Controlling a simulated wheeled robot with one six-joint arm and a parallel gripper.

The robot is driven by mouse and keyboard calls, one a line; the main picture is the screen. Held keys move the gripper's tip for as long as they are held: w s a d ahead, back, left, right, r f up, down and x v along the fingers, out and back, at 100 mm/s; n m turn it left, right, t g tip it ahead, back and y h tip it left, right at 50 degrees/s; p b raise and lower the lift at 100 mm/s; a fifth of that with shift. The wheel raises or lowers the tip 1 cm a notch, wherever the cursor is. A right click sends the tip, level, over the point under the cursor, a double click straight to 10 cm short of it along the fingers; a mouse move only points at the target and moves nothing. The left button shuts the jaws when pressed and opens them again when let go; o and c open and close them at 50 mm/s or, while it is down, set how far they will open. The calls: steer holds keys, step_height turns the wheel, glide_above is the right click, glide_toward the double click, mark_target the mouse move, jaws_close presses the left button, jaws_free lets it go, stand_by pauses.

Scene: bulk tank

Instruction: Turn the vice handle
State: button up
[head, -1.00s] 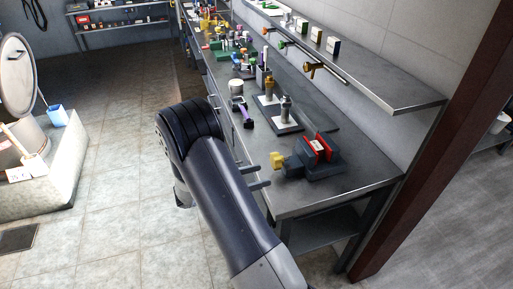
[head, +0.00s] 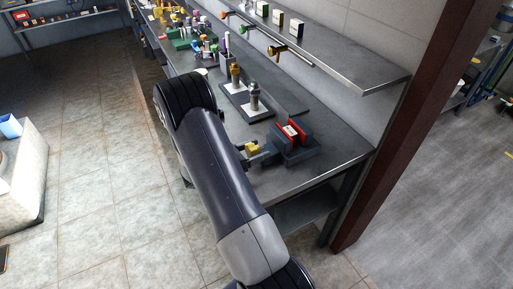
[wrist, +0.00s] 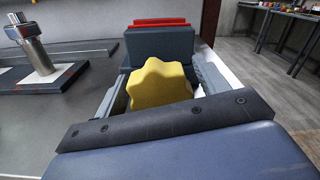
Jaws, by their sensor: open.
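The vice (head: 292,150) is dark grey with red jaw faces and sits near the front end of the metal workbench. Its yellow handle (head: 252,147) sticks out towards my arm. In the wrist view the handle (wrist: 160,86) is a lobed, star-shaped knob, with the grey vice body (wrist: 160,47) and a red jaw (wrist: 157,22) behind it. My gripper (head: 257,156) is open at the handle. In the wrist view its fingers (wrist: 162,90) stand on either side of the knob, with a visible gap at least on the left. The knob's lower part is hidden by the gripper body.
Two metal fittings on plates (head: 254,96) stand on the bench behind the vice; one shows at left in the wrist view (wrist: 37,50). A shelf (head: 345,68) hangs above the bench. A dark red post (head: 395,120) rises to the right. Open tiled floor (head: 100,190) lies left.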

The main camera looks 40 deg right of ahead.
steer(key=shift+s+d, duration=0.1)
steer(key=shift+d, duration=0.15)
steer(key=c, duration=1)
steer(key=shift+o, duration=0.2)
steer(key=shift+f+m+b, duration=0.25)
steer(key=shift+m+b, duration=0.45)
steer(key=shift+b, duration=0.4)
steer(key=shift+r+m+b, duration=0.25)
steer(key=shift+m+b, duration=0.6)
steer(key=shift+m, duration=0.05)
steer(key=o, duration=1)
steer(key=shift+c, duration=0.2)
